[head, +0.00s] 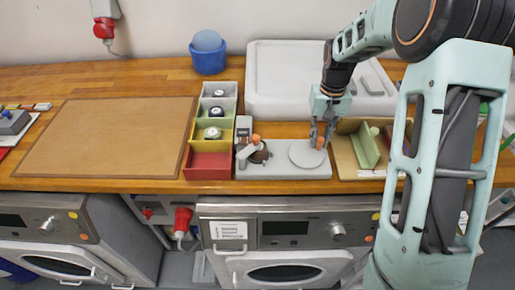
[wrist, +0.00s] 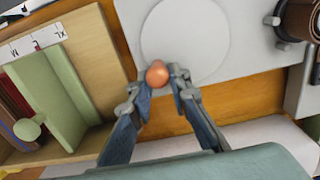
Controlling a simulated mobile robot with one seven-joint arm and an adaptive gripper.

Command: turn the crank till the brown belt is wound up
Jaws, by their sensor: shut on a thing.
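The winder's pale grey base (head: 290,172) sits on the wooden counter. A round light disc (head: 308,153) lies on its right part and also shows in the wrist view (wrist: 190,40). An orange-brown knob (wrist: 157,74) stands at the disc's edge; it also shows in the head view (head: 320,143). My gripper (head: 320,137) points down with its fingers shut on this knob, one finger on each side in the wrist view (wrist: 161,80). The brown belt (head: 260,153) is a dark coil at the winder's left, partly cut off in the wrist view (wrist: 301,20). How much is wound I cannot tell.
Left is a rack of coloured bins (head: 210,172); right is a wooden tray with a green divider (head: 366,150). A white basin (head: 285,70) stands behind. A brown mat (head: 105,138) lies empty at left.

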